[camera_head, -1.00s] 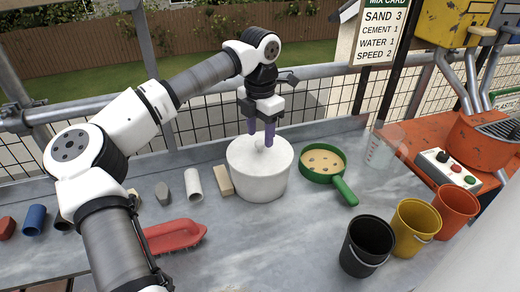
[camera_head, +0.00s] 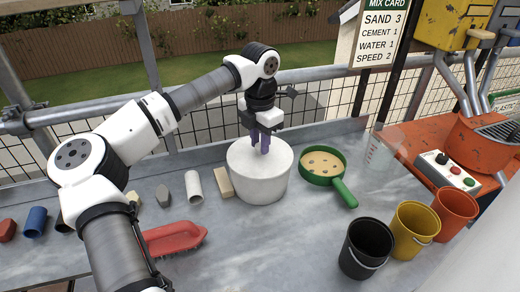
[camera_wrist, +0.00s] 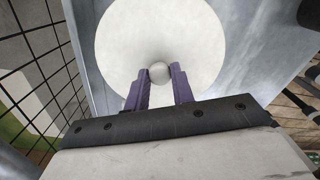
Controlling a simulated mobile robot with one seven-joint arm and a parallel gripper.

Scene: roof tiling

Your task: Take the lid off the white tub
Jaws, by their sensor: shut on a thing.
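The white tub (camera_head: 258,187) stands upright on the grey bench, its lid (camera_head: 243,155) on top. In the wrist view the round lid (camera_wrist: 125,40) fills the upper middle, with a small round knob (camera_wrist: 159,72) at its centre. My gripper (camera_head: 265,149) points down over the lid, and its purple fingers are shut on the knob. The wrist view shows my gripper (camera_wrist: 159,78) with one finger on each side of the knob. The lid appears seated on the tub, and I see no gap beneath it.
A tan block (camera_head: 224,182) and a white pipe piece (camera_head: 194,186) stand close left of the tub. A green sieve (camera_head: 322,170) is close on the right. Black (camera_head: 366,247), yellow (camera_head: 413,228) and orange (camera_head: 455,212) buckets stand front right. A red brush (camera_head: 172,238) lies front left.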

